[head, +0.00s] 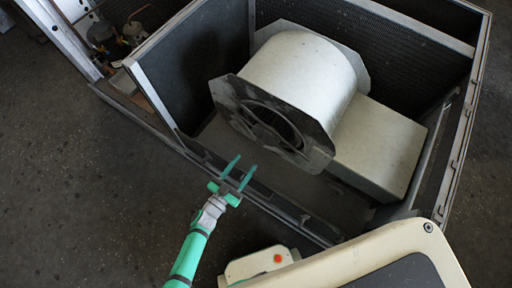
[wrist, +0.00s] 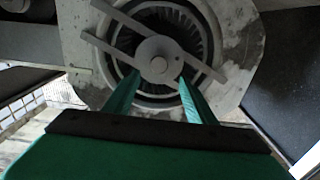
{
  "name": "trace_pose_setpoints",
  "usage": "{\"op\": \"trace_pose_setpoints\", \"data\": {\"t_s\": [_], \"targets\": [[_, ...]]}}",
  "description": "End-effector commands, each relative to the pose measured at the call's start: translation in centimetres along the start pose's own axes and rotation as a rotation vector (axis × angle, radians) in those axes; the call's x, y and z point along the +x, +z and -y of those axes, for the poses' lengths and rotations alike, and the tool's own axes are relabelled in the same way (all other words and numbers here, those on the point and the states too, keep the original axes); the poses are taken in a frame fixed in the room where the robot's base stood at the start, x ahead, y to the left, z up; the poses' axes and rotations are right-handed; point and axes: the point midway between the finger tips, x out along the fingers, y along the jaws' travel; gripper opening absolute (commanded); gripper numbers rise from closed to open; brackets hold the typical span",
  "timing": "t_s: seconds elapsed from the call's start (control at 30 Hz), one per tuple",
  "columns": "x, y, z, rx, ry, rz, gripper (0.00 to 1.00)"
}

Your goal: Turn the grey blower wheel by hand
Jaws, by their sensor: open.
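The grey blower housing (head: 298,75) sits inside the open metal cabinet in the head view, its round inlet facing toward my gripper. The blower wheel (head: 276,122) shows as a dark finned ring inside that inlet. In the wrist view the finned wheel (wrist: 197,38) lies behind a round hub plate (wrist: 158,60) and slanted grey bars that partly hide it. My green gripper (head: 238,174) is open and empty, with its fingers apart, at the cabinet's front edge. In the wrist view its fingertips (wrist: 158,77) overlap the lower part of the inlet; I cannot tell any contact.
The cabinet's front rail (head: 272,202) runs below my gripper. A dark side panel (head: 195,68) stands to the left of the housing. A box-shaped duct (head: 385,150) extends right from the housing. Bare floor (head: 80,190) lies at left.

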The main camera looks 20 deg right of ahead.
Motion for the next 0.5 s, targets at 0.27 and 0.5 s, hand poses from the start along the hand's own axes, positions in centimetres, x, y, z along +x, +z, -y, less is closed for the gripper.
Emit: {"op": "trace_pose_setpoints", "data": {"t_s": [0.27, 0.5], "targets": [[5.1, 0.0, -0.2, -0.001, 0.005, -0.001, 0.51], [8.2, 0.0, -0.1, 0.001, 0.003, 0.001, 0.51]]}}
